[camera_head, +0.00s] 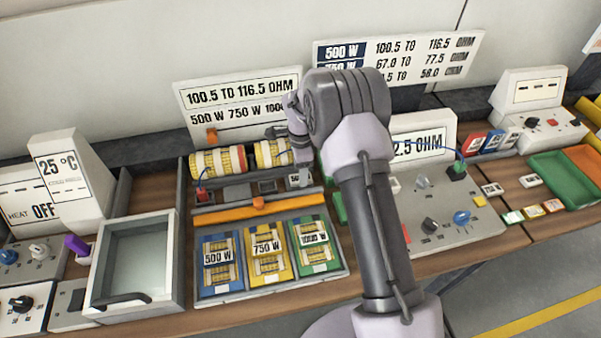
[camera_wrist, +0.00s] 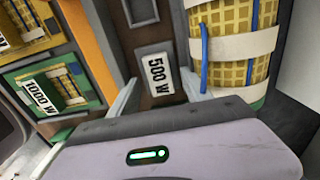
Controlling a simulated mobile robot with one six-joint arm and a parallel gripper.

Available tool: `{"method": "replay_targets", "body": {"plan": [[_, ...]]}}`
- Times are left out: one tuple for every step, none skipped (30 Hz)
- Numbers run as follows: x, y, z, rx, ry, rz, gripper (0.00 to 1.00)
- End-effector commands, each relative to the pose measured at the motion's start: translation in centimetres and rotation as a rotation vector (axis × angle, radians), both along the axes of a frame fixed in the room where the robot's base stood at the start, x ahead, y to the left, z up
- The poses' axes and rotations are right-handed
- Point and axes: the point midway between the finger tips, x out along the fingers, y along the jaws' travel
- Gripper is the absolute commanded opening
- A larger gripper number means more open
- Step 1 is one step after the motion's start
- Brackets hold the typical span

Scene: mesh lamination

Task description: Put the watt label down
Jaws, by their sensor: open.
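The watt label, a small white plate reading 500 W (camera_wrist: 159,74), lies in the dark recessed strip beside the yellow wound coil (camera_wrist: 235,45). In the head view a white corner of the label (camera_head: 293,180) shows beside my arm. My gripper (camera_wrist: 158,92) is open, with one finger on each side of the label's near end. I cannot tell whether the fingers touch it. In the head view my arm hides most of the gripper.
Blue, yellow and green trays (camera_head: 263,287) marked 500 W, 750 W and 1000 W stand in front of an orange bar (camera_head: 256,207). Two wound coils (camera_head: 217,161) lie behind the strip. A console with knobs (camera_head: 455,235) stands to the right, a glass-topped box (camera_head: 136,262) to the left.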

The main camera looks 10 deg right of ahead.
Motion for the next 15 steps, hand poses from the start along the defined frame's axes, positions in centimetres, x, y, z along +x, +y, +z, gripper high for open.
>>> {"method": "replay_targets", "body": {"plan": [[0.1,0.0,1.7,0.0,-0.004,0.0,0.57],[0.1,0.0,2.7,0.0,-0.004,0.0,0.57],[0.1,0.0,3.9,0.0,-0.004,0.0,0.57],[0.1,0.0,4.8,0.001,-0.004,-0.001,0.57],[0.1,0.0,5.6,0.0,-0.004,0.0,0.57],[0.1,0.0,6.7,0.0,-0.003,0.0,0.57],[0.1,0.0,7.4,0.0,-0.003,0.0,0.57],[0.0,0.0,8.1,0.0,-0.002,0.0,0.57],[0.0,0.0,8.8,0.0,-0.002,0.0,0.57],[0.0,0.0,9.3,0.0,-0.002,0.0,0.57],[0.0,0.0,9.7,0.0,-0.001,0.0,0.57],[0.0,0.0,10.0,0.0,0.0,0.0,0.57],[0.0,0.0,10.4,0.001,-0.002,0.002,0.57],[-0.1,0.0,11.0,0.002,-0.007,0.01,0.57],[-0.4,0.1,12.4,0.005,-0.019,0.033,0.57]]}}
